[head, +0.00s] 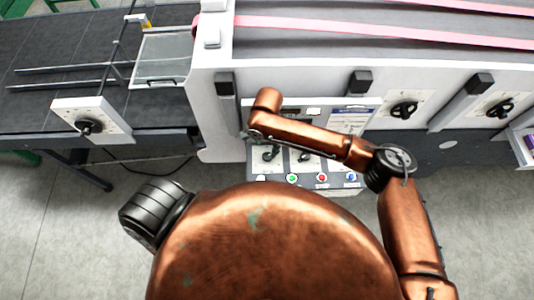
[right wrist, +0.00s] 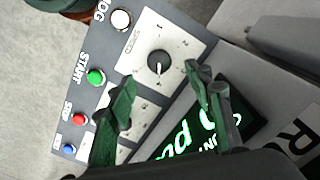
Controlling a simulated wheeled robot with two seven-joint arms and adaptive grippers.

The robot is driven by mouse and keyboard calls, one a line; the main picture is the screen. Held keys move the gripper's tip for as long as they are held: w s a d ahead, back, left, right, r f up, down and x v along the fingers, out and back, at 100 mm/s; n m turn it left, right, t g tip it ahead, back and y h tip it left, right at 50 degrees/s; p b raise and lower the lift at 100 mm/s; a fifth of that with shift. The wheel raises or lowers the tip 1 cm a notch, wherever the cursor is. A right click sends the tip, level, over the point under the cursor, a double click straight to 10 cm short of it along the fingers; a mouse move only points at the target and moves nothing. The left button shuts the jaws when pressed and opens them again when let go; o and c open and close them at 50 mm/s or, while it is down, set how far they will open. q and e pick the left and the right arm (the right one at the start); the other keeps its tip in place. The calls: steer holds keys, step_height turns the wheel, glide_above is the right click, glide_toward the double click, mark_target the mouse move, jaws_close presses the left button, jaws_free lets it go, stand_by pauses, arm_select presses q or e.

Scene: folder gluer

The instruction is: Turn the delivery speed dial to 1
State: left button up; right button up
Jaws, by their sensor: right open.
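A black round dial (right wrist: 158,62) with a white pointer line sits on a white scale plate (right wrist: 140,50) in the right wrist view. The pointer points down in that picture; the scale figures are too small to read surely. I cannot tell from its lettering whether this is the delivery speed dial. My right gripper (right wrist: 157,95) is open, with its dark green fingers in front of the control panel and apart from this dial. In the head view the right arm reaches over the control panel (head: 340,182), partly hiding it. My left gripper is not in view.
White, green (right wrist: 96,77), red (right wrist: 78,118) and blue buttons line the panel edge. A green-lit display (right wrist: 190,138) lies close to the fingers. Other dials sit on the machine front (head: 404,109) and the left belt unit (head: 89,127). Floor at lower left is clear.

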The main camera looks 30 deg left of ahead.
mark_target(267, 156)
steer(key=shift+w+d+f, duration=0.1)
steer(key=shift+f, duration=0.1)
step_height(267, 156, down, 7)
steer(key=shift+f+p, duration=0.15)
steer(key=shift+p, duration=0.6)
steer(key=shift+c, duration=0.4)
steer(key=c, duration=1.1)
